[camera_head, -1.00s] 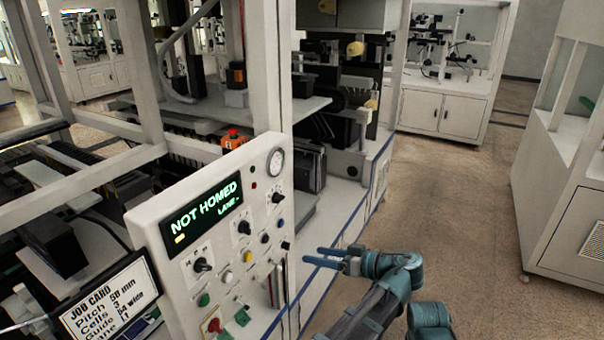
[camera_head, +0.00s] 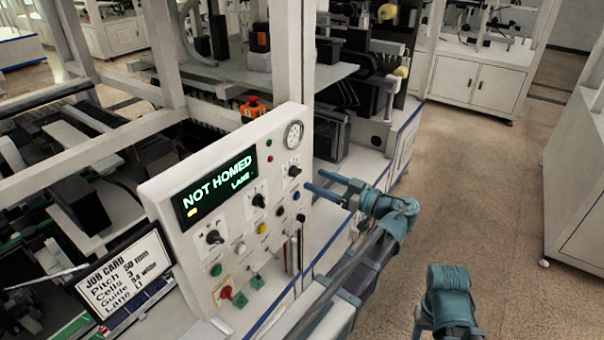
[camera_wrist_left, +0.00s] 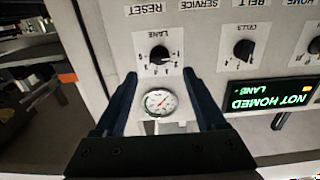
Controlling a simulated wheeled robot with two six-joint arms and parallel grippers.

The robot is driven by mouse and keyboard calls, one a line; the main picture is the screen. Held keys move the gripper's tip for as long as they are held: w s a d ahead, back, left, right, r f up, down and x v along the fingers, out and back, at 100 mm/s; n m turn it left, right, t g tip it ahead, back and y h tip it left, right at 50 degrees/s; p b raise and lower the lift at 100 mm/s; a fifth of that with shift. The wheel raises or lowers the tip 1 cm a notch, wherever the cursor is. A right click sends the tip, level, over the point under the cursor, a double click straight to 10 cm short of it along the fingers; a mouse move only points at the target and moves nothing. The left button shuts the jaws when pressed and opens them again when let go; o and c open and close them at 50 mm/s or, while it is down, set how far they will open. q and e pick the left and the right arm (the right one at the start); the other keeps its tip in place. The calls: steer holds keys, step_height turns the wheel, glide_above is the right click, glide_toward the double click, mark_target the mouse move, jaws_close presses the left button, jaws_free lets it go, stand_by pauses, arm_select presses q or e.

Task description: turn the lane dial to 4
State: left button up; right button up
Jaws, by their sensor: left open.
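The lane dial (camera_head: 294,171) is a black knob on a white plate, at the upper right of the white control panel (camera_head: 152,195), just below a round gauge (camera_head: 293,134). In the left wrist view the lane dial (camera_wrist_left: 160,55) is upside down, with small marks around it too fine to read for its setting. My left gripper (camera_head: 313,180) is open and empty, its fingers pointing at the panel close to the dial. In the wrist view the fingertips (camera_wrist_left: 160,73) sit either side of the dial's lower part, apart from the knob; contact with the panel cannot be told.
Two similar knobs, the cells dial (camera_wrist_left: 244,48) and another (camera_head: 214,237), share the panel with several coloured buttons. The display (camera_head: 220,183) reads NOT HOMED, LANE. A job card screen (camera_head: 126,275) stands left. A gantry post (camera_head: 290,60) rises behind. Floor at right is clear.

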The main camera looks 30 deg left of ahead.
mark_target(299, 172)
arm_select(q)
steer(key=shift+w+a, duration=0.15)
steer(key=shift+a, duration=1.4)
steer(key=shift+w+a, duration=0.1)
steer(key=shift+a, duration=1.45)
jaws_close()
